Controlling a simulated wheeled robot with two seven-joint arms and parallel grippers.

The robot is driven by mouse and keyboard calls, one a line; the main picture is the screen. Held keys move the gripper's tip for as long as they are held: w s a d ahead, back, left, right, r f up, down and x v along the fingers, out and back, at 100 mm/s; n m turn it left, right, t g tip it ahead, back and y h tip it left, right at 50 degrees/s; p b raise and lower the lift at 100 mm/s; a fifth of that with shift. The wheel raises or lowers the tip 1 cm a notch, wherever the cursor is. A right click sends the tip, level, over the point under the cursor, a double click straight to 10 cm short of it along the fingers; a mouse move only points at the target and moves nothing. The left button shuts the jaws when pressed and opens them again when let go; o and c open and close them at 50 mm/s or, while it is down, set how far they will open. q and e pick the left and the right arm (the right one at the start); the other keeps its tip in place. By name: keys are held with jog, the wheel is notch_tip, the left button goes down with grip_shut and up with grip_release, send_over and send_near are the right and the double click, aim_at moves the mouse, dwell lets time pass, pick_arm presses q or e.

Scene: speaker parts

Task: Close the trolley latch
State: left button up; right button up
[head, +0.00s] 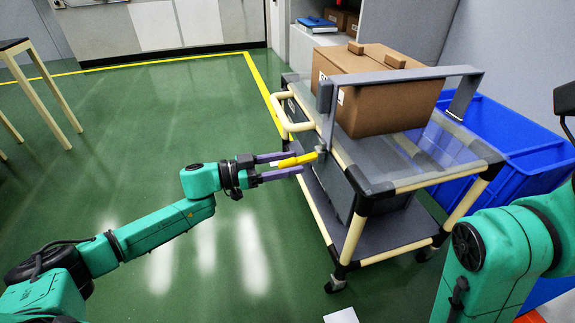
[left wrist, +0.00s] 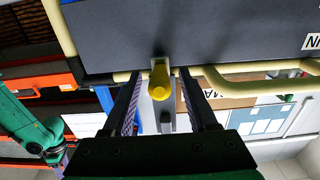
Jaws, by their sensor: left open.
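The trolley (head: 410,180) stands right of centre in the head view, with cream tubes and grey shelves. A grey latch bar (head: 415,75) reaches over the box on its top and comes down at the near-left side. A yellow latch handle (head: 300,159) sticks out leftward from the bar's lower end. My left gripper (head: 296,163) is open, with one finger on each side of the handle. In the left wrist view the yellow handle (left wrist: 160,82) shows end-on between the two fingers, with gaps on both sides. My right gripper is out of view; only its arm shows at the right.
A brown cardboard box (head: 372,92) sits on the trolley top. A cream push handle (head: 284,117) juts out just beyond the latch. A blue crate (head: 535,150) stands behind the trolley at right. Green floor (head: 150,130) is free at left, with a stool (head: 40,80) farther off.

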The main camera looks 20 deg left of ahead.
pick_arm(q)
grip_shut()
dwell(1.3)
